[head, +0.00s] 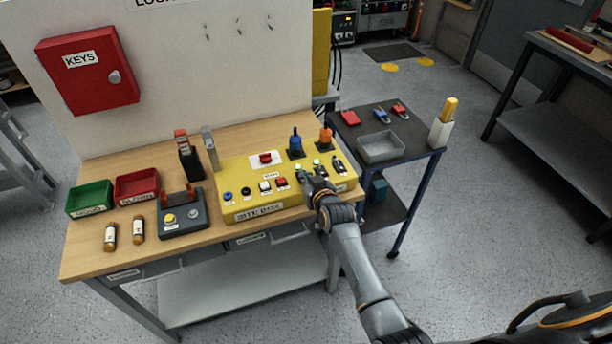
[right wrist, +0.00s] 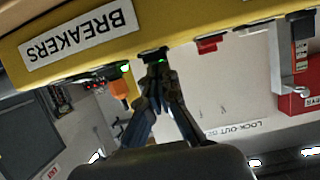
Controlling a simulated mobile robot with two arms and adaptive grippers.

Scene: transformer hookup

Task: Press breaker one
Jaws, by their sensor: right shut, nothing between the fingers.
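The yellow control box (head: 238,177) sits on the workbench, with small breakers and green lights at its right end. A dark breaker lever (head: 338,166) shows at the far right of that row. My right gripper (head: 307,179) is shut and empty, over the row's left part and hiding the breaker there. In the right wrist view its closed fingertips (right wrist: 154,66) are at a dark breaker (right wrist: 154,55) under the upside-down BREAKERS label (right wrist: 80,39). I cannot tell whether they touch. A green light (right wrist: 126,67) glows beside it. My left gripper is not in view.
Blue (head: 296,143) and orange (head: 326,139) handles stand behind the box. A grey two-button box (head: 183,222), green bin (head: 90,199) and red bin (head: 137,186) are to the left. A dark cart (head: 385,125) adjoins the bench on the right.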

